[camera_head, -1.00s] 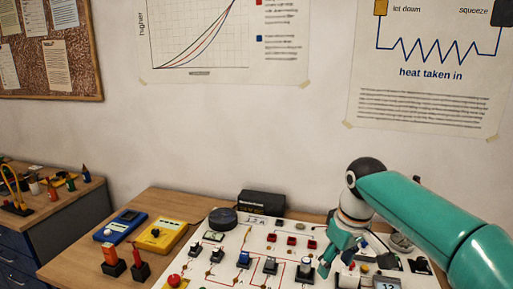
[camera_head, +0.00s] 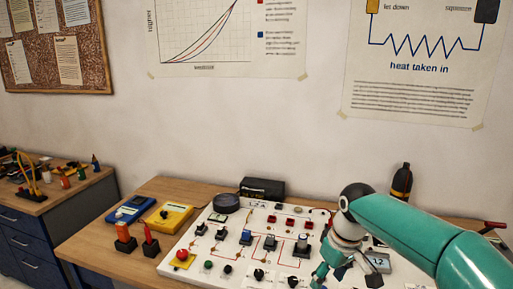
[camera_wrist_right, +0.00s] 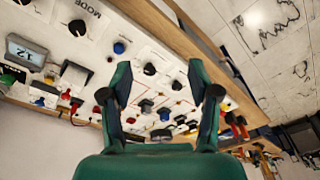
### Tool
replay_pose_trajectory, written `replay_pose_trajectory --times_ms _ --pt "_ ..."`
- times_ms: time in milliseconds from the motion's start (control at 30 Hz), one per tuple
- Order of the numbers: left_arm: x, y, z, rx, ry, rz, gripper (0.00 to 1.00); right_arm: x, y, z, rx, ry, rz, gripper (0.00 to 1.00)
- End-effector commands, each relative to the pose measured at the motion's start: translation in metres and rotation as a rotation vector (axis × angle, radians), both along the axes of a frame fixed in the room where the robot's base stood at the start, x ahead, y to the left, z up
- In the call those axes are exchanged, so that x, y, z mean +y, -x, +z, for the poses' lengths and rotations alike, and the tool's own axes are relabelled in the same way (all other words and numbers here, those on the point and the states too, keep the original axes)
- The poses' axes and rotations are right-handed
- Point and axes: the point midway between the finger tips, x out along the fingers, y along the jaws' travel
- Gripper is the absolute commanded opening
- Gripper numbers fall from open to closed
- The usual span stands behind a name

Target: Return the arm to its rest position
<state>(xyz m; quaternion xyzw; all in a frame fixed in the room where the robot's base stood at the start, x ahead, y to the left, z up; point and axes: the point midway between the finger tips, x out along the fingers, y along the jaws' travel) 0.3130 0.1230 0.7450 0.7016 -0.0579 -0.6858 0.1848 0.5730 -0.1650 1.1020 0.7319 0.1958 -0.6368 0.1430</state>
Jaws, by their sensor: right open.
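My right arm (camera_head: 420,235) comes in from the right in the head view. My right gripper (camera_head: 331,272) hangs over the front right part of the white control panel (camera_head: 212,243). In the right wrist view my right gripper (camera_wrist_right: 160,94) is open, with its two fingers wide apart and nothing between them. Knobs and switches of the panel show beyond the gap. I cannot tell the exact height of the fingers above the panel. My left gripper is not in view.
The panel carries a red button (camera_head: 182,255), a blue switch (camera_head: 246,237) and a grey display (camera_head: 378,262). A yellow meter (camera_head: 168,217) and a blue meter (camera_head: 131,208) lie left of it. A dark bottle (camera_head: 401,182) stands behind my arm. Bare wood (camera_head: 95,247) shows at front left.

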Motion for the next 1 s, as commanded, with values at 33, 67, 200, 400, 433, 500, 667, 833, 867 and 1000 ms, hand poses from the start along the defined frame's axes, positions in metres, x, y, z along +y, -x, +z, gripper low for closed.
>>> replay_pose_trajectory --times_ms 33,67,200,400,433,500,667,833,867,1000 --pt "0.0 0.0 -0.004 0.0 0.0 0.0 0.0 0.002 0.0 -0.019 0.009 -0.009 -0.005 0.61" --pt "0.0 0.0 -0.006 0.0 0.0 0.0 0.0 0.003 0.0 -0.028 0.013 -0.013 -0.007 0.61" --pt "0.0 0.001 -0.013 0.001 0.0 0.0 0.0 0.01 0.002 -0.077 0.027 -0.044 -0.03 0.61" --pt "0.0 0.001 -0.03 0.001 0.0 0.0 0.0 0.023 0.023 -0.182 0.067 -0.113 -0.094 0.61" --pt "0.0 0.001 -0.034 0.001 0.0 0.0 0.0 0.025 0.03 -0.204 0.077 -0.127 -0.111 0.61" --pt "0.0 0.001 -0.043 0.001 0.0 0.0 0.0 0.031 0.051 -0.254 0.098 -0.164 -0.163 0.61" --pt "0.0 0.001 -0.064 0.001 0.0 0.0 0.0 0.04 0.119 -0.356 0.15 -0.238 -0.316 0.61" --pt "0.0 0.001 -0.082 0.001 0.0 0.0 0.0 0.043 0.201 -0.424 0.193 -0.278 -0.497 0.61" --pt "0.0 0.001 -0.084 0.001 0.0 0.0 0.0 0.043 0.213 -0.43 0.197 -0.28 -0.523 0.61" --pt "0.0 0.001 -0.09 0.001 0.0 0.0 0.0 0.042 0.25 -0.445 0.207 -0.282 -0.609 0.61"
